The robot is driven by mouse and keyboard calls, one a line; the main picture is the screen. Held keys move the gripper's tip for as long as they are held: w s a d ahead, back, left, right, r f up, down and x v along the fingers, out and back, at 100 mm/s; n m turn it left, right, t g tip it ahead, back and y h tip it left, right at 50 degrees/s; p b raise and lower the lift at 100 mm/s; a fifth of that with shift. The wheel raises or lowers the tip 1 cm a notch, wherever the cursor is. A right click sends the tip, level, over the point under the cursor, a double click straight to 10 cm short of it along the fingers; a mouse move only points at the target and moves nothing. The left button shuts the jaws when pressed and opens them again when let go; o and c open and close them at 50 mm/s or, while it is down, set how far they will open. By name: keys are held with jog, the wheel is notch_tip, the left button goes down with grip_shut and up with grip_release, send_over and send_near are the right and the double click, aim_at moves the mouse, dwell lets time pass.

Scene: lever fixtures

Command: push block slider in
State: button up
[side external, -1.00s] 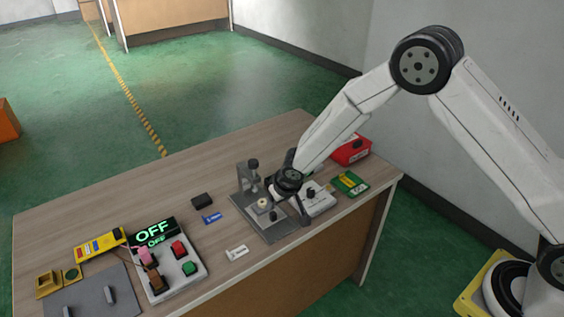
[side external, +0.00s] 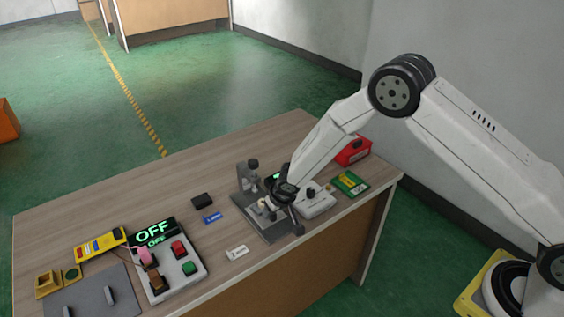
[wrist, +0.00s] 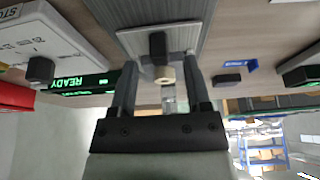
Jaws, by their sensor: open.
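The slider fixture is a grey metal plate (side external: 262,229) with an upright post and black knob (side external: 253,163) at its back. A small beige round piece (side external: 262,203) sits on it; the wrist view also shows it (wrist: 165,75) beside a dark block (wrist: 158,46). My gripper (side external: 284,215) is low over the fixture's right part and partly hides it. In the wrist view my gripper (wrist: 161,62) is open, with one finger on each side of the beige piece and dark block. I cannot tell whether either finger touches them.
A white device (side external: 316,203) with a READY display (wrist: 78,83) stands close right of the fixture. A red box (side external: 353,151) and green card (side external: 351,184) lie beyond it. An OFF button panel (side external: 178,267) is at left. Bare table lies behind the fixture.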

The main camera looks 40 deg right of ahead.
jog(key=shift+x, duration=1.2)
grip_shut()
dwell(0.7)
